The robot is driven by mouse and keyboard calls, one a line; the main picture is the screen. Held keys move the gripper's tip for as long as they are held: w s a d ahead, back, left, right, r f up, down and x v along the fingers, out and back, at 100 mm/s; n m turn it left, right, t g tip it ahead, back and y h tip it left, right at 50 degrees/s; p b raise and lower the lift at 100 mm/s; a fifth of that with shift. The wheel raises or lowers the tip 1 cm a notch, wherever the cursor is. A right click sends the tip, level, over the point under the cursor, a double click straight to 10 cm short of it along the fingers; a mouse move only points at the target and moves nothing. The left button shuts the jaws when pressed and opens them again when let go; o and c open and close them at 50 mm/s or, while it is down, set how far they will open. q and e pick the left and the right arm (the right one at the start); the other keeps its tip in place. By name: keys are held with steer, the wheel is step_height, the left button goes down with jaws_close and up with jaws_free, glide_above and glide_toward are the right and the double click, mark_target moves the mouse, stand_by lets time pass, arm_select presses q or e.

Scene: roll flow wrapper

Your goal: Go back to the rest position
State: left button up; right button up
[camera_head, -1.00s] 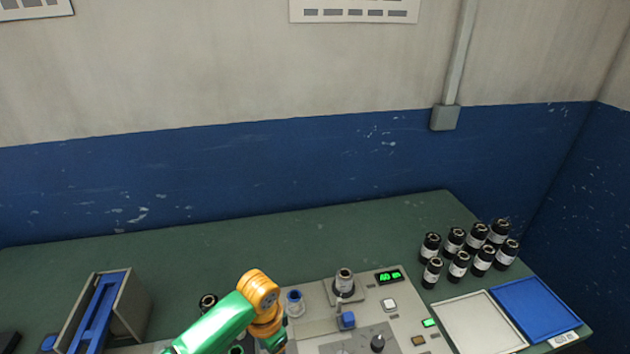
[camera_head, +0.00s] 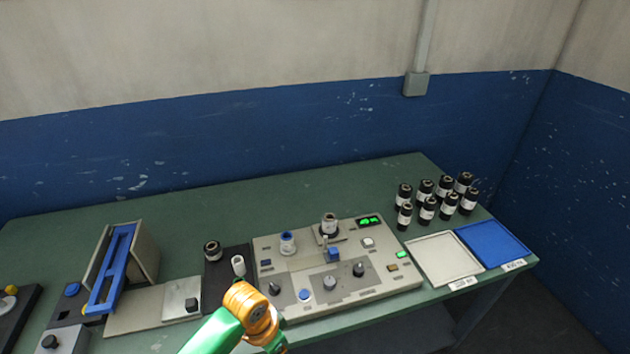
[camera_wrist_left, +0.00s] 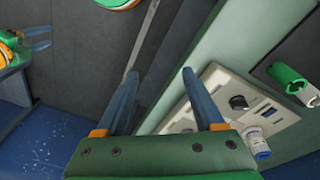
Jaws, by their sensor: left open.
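My left gripper (camera_wrist_left: 160,73) is open in the left wrist view. Its two blue fingers stand well apart with nothing between them. The grey control panel (camera_wrist_left: 240,112) lies beyond the fingers to the right, apart from them. My right gripper (camera_wrist_left: 38,40) shows at the left edge of that view, its blue fingers apart and empty. In the head view one of my green and orange arms enters at the bottom, in front of the table; no gripper fingers show there.
The control panel (camera_head: 340,288) stands on the green table (camera_head: 330,190). Several black rolls (camera_head: 426,208) stand at right behind a white tray (camera_head: 444,258) and a blue tray (camera_head: 492,245). A blue-railed stand (camera_head: 120,262) is at left. The table's back strip is clear.

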arm_select(q)
steer(key=s+a+r+n+t+y, duration=0.1)
steer(key=s+a+r+n+t, duration=0.15)
steer(key=s+a+n, duration=0.8)
steer(key=s+d+f+m+b, duration=0.1)
steer(key=s+f+m, duration=0.1)
steer(key=f, duration=0.7)
steer(key=s+d+f+m+b, duration=0.1)
steer(key=f+m+b, duration=0.1)
steer(key=f, duration=0.7)
steer(key=s+a+f+g+b, duration=0.2)
steer(key=s+f, duration=1.1)
steer(key=f, duration=0.2)
steer(key=shift+s+a+f+b, duration=0.15)
steer(key=shift+s+a+b, duration=0.15)
steer(key=shift+b, duration=0.1)
